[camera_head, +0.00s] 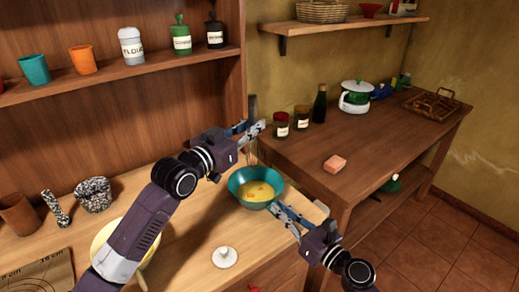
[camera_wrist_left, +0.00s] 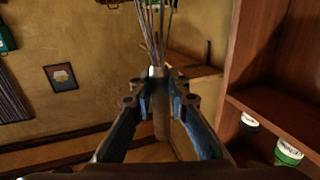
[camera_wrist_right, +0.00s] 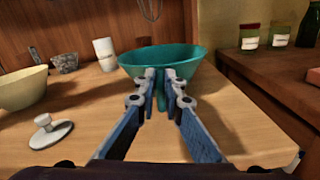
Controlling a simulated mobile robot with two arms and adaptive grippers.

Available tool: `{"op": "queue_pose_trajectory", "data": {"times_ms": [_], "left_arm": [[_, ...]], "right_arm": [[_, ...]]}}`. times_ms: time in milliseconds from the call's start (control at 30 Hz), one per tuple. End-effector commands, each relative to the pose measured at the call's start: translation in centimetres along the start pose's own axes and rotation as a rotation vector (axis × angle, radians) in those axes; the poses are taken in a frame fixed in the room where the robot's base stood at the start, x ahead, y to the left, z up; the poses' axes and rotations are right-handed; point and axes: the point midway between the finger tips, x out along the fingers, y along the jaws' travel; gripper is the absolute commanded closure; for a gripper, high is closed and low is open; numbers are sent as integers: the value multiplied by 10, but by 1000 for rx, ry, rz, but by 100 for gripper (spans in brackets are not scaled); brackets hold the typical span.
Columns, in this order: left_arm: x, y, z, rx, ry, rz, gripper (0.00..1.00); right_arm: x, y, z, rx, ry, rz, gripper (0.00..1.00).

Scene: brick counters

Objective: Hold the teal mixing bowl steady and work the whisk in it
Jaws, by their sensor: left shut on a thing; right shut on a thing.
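The teal mixing bowl (camera_head: 236,186) stands upright on the wooden counter with a yellow mixture inside; it also shows in the right wrist view (camera_wrist_right: 185,58). My right gripper (camera_head: 278,208) is shut on its near rim, and the right wrist view shows the fingers (camera_wrist_right: 161,76) closed there. My left gripper (camera_head: 252,130) is shut on the whisk handle (camera_head: 252,104), with the wires (camera_head: 252,156) hanging down. The wires also show in the left wrist view (camera_wrist_left: 153,30). In the right wrist view the wire tips (camera_wrist_right: 150,10) appear above the bowl, apart from its rim.
A cream bowl (camera_wrist_right: 22,88) and a white lid-like disc with a knob (camera_head: 225,257) are on the counter left of the teal bowl. A mortar (camera_head: 93,194) is farther left. The side table (camera_head: 300,162) holds jars, a bottle and a pinkish block (camera_head: 335,163).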

Motion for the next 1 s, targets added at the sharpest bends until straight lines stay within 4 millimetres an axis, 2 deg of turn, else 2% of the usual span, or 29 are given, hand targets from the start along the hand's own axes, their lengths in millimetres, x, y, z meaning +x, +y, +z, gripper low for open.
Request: {"op": "queue_pose_trajectory", "data": {"times_ms": [267, 1000], "left_arm": [[3, 2, 18, 0, 1, 0, 100], [3, 1, 92, 0, -1, 0, 100]], "right_arm": [[-1, -2, -4, 2, 7, -4, 100], [-2, -2, -6, 3, 10, -4, 100]]}}
